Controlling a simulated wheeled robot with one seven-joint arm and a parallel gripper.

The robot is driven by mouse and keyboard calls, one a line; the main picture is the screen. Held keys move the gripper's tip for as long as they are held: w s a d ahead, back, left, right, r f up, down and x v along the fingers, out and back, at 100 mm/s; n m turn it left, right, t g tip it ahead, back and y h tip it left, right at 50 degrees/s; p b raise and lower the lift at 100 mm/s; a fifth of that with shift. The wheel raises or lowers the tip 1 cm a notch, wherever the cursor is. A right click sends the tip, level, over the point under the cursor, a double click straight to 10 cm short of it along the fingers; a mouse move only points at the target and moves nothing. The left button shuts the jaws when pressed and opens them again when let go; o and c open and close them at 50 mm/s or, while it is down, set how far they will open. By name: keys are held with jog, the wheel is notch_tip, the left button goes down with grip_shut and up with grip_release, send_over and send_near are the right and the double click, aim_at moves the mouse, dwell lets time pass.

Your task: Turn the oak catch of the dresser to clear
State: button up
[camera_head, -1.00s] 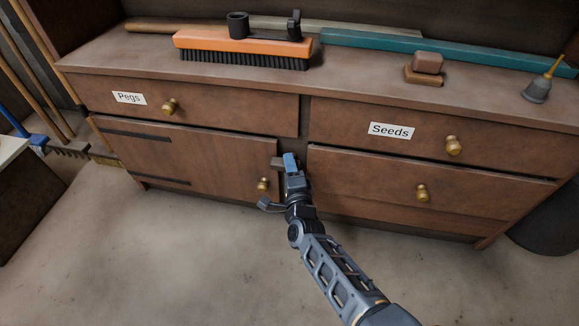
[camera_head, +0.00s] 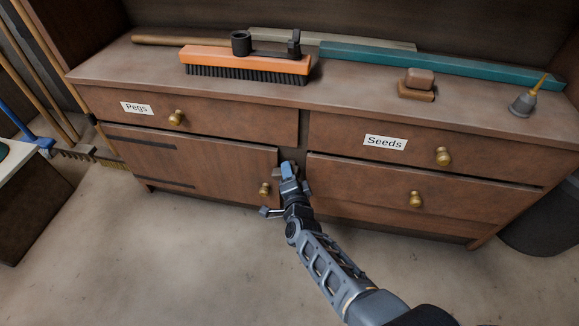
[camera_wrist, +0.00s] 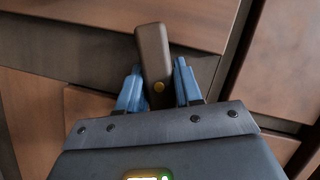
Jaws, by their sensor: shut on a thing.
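The oak catch (camera_wrist: 152,45) is a short dark brown bar with a brass screw, seen in the wrist view. It stands between the two blue fingers of my gripper (camera_wrist: 159,68), which is shut on it. In the head view my gripper (camera_head: 288,167) is at the post between the left door (camera_head: 215,158) and the right drawers of the brown dresser (camera_head: 345,92). There the fingers mostly hide the catch, and it no longer shows lying across the door's edge. In the wrist view it points up the picture, at an angle to the post.
The door's brass knob (camera_head: 264,189) is close to the left of my wrist. A Pegs drawer (camera_head: 225,122) is above the door and a Seeds drawer (camera_head: 410,155) is at right. An orange brush (camera_head: 245,61) lies on top. The floor in front is clear.

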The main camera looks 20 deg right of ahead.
jog(key=n+g+p, duration=0.1)
jog(key=n+p, duration=0.2)
jog(key=shift+r+g+h+p, duration=0.15)
jog(key=shift+g+h+p, duration=0.15)
jog(key=shift+g+p, duration=0.1)
jog(key=shift+n+g+h+p, duration=0.5)
jog(key=shift+n+p, duration=0.15)
jog(key=shift+n, duration=0.55)
jog(key=shift+f, duration=0.2)
jog(key=o, duration=1)
jog(key=shift+c, duration=0.2)
